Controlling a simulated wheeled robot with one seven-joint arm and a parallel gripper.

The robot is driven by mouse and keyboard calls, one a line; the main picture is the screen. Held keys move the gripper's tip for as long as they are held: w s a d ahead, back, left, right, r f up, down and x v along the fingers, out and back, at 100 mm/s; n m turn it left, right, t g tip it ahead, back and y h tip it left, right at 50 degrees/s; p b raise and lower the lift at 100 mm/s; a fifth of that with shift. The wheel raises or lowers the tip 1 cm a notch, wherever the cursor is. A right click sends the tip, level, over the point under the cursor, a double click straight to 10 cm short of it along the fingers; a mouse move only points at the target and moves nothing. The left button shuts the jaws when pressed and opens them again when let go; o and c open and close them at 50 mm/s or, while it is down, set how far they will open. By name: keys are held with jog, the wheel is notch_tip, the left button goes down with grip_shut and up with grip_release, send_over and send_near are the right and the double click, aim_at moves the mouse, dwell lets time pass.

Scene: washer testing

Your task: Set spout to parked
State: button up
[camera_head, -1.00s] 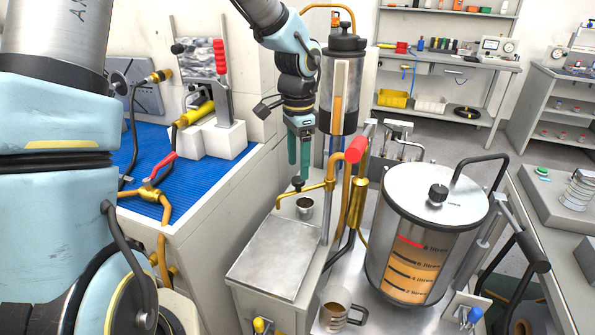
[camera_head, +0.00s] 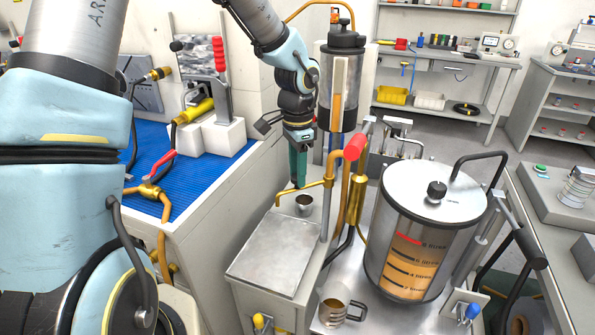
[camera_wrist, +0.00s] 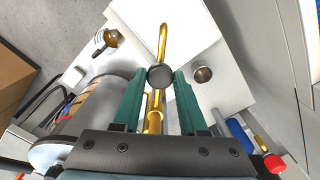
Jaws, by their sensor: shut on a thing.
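The spout (camera_head: 308,188) is a thin brass pipe that reaches left from its post in the head view, with its down-turned end above the bench unit. In the wrist view the spout (camera_wrist: 163,40) runs up from the middle, and its dark round knob (camera_wrist: 160,77) sits between my green fingers. My gripper (camera_head: 298,183) points down and is shut on the knob, which the fingers hide in the head view. The gripper also shows in the wrist view (camera_wrist: 160,82).
A large measuring tank (camera_head: 425,230) stands to the right. The flat metal plate (camera_head: 275,255) in front is clear.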

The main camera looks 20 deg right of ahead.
grip_shut()
dwell(0.8)
